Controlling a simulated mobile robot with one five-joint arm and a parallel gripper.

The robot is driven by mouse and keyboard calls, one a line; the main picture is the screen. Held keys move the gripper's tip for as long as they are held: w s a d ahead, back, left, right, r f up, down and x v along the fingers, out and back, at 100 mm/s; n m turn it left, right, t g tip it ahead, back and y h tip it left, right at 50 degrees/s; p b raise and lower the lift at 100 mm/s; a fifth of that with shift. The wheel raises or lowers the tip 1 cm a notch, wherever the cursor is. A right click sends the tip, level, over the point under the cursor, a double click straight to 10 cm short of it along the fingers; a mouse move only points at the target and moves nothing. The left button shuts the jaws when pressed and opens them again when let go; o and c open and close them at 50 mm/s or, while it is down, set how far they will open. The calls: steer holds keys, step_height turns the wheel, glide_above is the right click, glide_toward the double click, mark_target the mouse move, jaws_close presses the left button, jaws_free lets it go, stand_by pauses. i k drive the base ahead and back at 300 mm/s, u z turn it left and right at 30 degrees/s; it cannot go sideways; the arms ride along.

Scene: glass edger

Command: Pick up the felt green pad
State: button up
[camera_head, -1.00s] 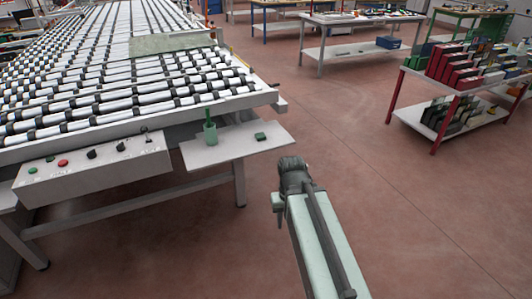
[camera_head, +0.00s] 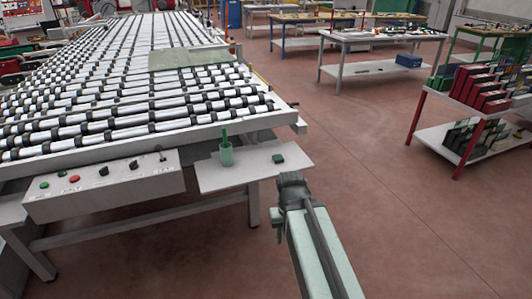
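A small dark green pad (camera_head: 278,158) lies flat on the right part of a light grey side shelf (camera_head: 240,176) at the front corner of the roller table.
A green cup (camera_head: 226,155) with a green stick in it stands on the shelf, left of the pad. A control box (camera_head: 103,186) with buttons is left of the shelf. A red-legged rack (camera_head: 462,139) stands at right. The floor (camera_head: 400,220) between is clear.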

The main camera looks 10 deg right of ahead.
mark_target(278, 158)
steer(key=u, duration=0.55)
steer(key=i, duration=1.1)
steer(key=u, duration=0.8)
steer(key=k, duration=0.85)
steer(key=u, duration=0.15)
steer(key=i, duration=1.4)
